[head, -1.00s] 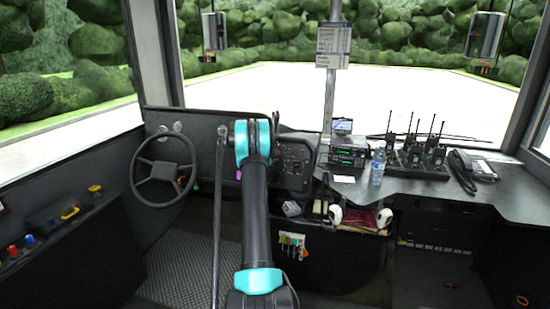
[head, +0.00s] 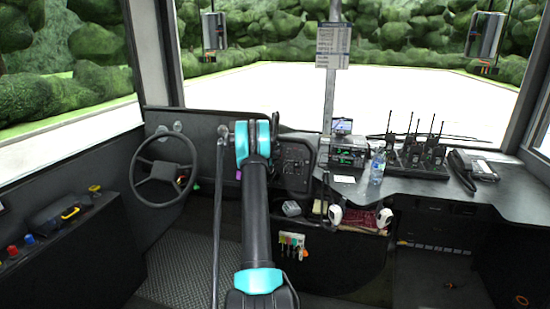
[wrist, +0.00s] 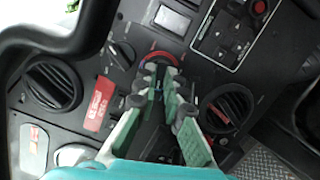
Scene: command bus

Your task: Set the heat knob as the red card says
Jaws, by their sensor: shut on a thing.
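In the wrist view my gripper (wrist: 161,76) is shut on the heat knob, with a finger on each side. The fingers hide most of the knob; a red ring (wrist: 160,56) shows as an arc just beyond the fingertips. The knob's pointer setting cannot be read. The red card (wrist: 100,103) lies on the dark panel to the left of the fingers, with pale lettering too small to read. In the head view my arm hides the gripper and the knob.
A black knob (wrist: 121,53) sits left of the gripper. Round vents flank it, one left (wrist: 54,86) and one right (wrist: 228,108). A switch block (wrist: 233,32) is at upper right. The steering wheel rim (wrist: 55,38) crosses the upper left corner.

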